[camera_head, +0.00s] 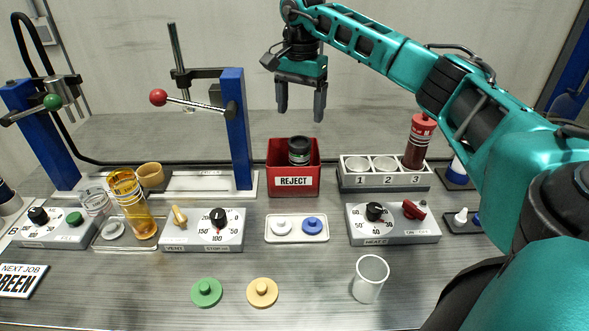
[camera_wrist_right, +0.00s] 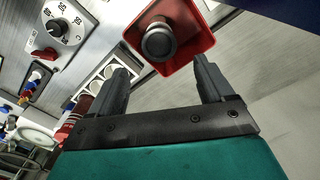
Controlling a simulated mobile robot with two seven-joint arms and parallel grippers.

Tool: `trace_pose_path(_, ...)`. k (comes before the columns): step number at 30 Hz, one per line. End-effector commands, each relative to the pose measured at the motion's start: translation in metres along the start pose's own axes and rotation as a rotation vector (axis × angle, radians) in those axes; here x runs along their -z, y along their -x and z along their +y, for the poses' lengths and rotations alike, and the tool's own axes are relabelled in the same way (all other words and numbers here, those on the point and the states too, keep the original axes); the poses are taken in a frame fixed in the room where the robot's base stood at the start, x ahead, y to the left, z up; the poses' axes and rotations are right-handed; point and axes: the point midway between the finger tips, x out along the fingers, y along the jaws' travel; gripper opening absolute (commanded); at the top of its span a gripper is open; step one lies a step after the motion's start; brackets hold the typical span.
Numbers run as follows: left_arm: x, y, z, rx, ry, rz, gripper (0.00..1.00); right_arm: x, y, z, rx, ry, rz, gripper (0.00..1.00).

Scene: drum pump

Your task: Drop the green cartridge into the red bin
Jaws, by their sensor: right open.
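The red bin (camera_head: 278,183), labelled REJECT, stands at the middle back of the bench. A dark cylinder with a grey-banded top (camera_head: 299,151) stands inside it and sticks up above the rim; its body is hidden, so I cannot tell whether it is the green cartridge. No green cartridge body shows elsewhere. My right gripper (camera_head: 301,112) is open and empty, above the bin and apart from it. In the right wrist view the bin (camera_wrist_right: 204,45) and the cylinder's round top (camera_wrist_right: 158,42) lie beyond the open fingers (camera_wrist_right: 163,65). My left gripper is not in view.
A numbered rack (camera_head: 385,180) right of the bin holds a red cartridge (camera_head: 419,142) in slot 3. A blue post (camera_head: 236,130) rises left of the bin. Green (camera_head: 206,292) and yellow (camera_head: 262,292) discs and a clear cup (camera_head: 369,280) are in front.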

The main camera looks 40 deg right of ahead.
Motion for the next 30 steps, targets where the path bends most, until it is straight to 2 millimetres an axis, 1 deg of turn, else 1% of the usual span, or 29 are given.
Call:
trace_pose_path(1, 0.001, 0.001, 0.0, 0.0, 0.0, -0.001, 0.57, 0.0, 0.014, -0.001, 0.005, 0.001, 0.001, 0.81)
trace_pose_path(6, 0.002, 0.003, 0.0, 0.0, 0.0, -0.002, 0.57, 0.0, 0.047, -0.001, 0.003, 0.0, 0.0, 0.81)
trace_pose_path(9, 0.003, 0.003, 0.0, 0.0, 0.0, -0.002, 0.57, 0.0, 0.061, -0.001, 0.002, 0.001, 0.0, 0.81)
trace_pose_path(12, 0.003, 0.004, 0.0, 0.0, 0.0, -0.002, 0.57, 0.0, 0.069, 0.0, 0.001, 0.001, 0.0, 0.81)
trace_pose_path(16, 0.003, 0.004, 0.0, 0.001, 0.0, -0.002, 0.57, 0.0, 0.072, 0.0, 0.0, 0.001, -0.001, 0.81)
trace_pose_path(30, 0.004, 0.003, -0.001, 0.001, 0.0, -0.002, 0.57, 0.0, 0.071, 0.0, 0.0, 0.0, -0.001, 0.81)
